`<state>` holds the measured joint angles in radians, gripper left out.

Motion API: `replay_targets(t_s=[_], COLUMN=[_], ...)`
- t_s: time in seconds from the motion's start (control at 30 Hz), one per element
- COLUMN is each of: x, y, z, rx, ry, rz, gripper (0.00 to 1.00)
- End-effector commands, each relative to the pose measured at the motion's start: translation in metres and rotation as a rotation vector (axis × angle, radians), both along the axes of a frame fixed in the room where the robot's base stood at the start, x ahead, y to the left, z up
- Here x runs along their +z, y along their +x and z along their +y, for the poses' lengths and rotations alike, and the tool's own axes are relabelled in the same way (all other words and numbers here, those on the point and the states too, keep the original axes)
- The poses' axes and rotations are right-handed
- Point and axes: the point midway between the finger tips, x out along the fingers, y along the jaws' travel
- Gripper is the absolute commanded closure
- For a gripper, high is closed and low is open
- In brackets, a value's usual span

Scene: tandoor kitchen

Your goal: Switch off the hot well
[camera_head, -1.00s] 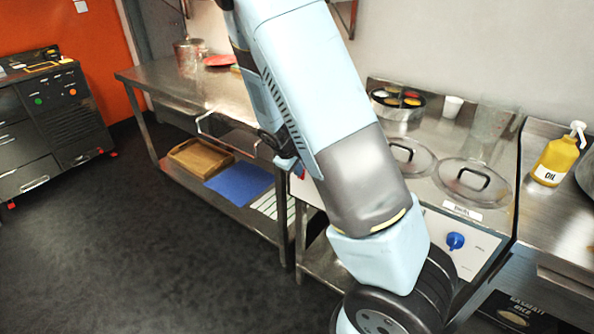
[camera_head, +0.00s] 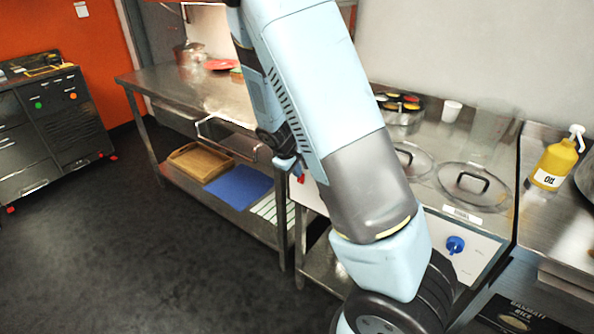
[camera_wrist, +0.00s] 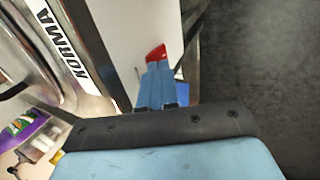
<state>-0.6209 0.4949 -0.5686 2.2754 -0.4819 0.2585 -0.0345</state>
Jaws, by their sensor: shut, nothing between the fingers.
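The hot well is the steel counter unit (camera_head: 440,150) with two round lidded wells and a white front panel. A blue knob (camera_head: 455,245) sits on the right of its panel. A red knob (camera_wrist: 157,53) shows in the wrist view on the white panel, below the KORMA label (camera_wrist: 62,45). My gripper (camera_wrist: 155,68) is shut, with its blue fingertips right at the red knob. I cannot tell whether they touch. In the head view my arm covers much of the panel, and only a bit of the red knob (camera_head: 301,179) shows.
A steel table (camera_head: 190,95) with a wooden tray (camera_head: 200,160) and a blue board (camera_head: 238,187) on its lower shelf stands at the left. A yellow oil bottle (camera_head: 553,165) stands on the right counter. The dark floor at the left is clear.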

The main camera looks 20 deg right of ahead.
Motion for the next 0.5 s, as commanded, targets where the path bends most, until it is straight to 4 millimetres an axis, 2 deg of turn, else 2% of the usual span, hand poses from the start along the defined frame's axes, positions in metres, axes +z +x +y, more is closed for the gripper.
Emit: replay_targets(t_s=[0.23, 0.5], x=[0.004, 0.045], y=[-0.014, -0.017], z=[0.026, 0.029], rx=[-0.004, -0.011], ry=[0.0, 0.002], rz=[-0.001, -0.003], gripper=[1.0, 1.0])
